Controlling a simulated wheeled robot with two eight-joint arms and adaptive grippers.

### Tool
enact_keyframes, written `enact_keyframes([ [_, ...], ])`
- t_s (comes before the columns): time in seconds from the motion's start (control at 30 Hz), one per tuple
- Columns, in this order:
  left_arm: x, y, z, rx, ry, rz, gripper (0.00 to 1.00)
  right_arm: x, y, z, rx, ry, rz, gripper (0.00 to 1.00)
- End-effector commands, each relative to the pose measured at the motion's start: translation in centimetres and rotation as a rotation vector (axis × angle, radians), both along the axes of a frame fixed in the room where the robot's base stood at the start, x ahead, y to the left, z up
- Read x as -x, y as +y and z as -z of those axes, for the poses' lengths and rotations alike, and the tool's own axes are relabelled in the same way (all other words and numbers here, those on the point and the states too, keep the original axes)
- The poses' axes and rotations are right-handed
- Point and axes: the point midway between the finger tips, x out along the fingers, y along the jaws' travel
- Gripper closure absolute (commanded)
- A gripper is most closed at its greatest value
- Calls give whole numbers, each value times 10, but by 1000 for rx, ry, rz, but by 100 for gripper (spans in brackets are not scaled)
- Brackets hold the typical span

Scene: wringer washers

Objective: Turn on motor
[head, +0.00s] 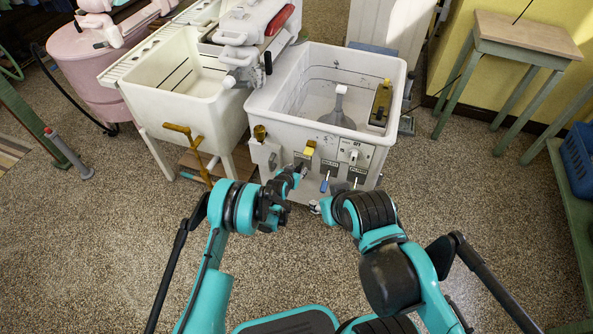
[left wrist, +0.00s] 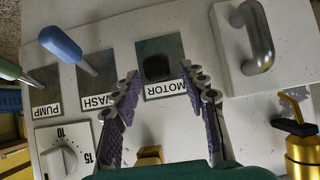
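The white washer (head: 268,118) stands ahead, with its control panel (left wrist: 150,115) on the front. In the left wrist view the dark motor switch plate (left wrist: 176,50) lies just above the MOTOR label (left wrist: 165,89); a dark rounded shape is in its middle, and its setting cannot be told. My left gripper (left wrist: 162,85) is open, its two purple-padded fingers on either side of the MOTOR label. In the head view the left gripper (head: 299,170) is close to the panel. My right gripper (head: 316,206) is low by the washer's base, mostly hidden behind its own arm.
A blue-tipped WASH lever (left wrist: 62,45) and a PUMP lever (left wrist: 12,70) stick out beside the motor switch. A timer dial (left wrist: 60,160), a metal handle (left wrist: 257,40) and a brass fitting (left wrist: 303,155) are close by. A second tub (head: 165,100) stands left.

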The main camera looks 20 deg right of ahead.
Motion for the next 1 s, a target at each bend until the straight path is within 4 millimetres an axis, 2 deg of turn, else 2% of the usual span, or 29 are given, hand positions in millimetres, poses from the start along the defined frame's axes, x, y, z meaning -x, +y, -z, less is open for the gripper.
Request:
enact_keyframes([
  [0.13,2,2,-2,0,0,0,57,0,0,0,0,0,0,60],
  [0.27,13,9,-11,1,0,-1,57,0,0,0,0,0,0,60],
  [0.7,72,49,-62,-1,2,0,57,0,0,0,0,0,0,60],
  [1.0,81,54,-69,-1,3,1,57,0,0,0,0,0,0,60],
])
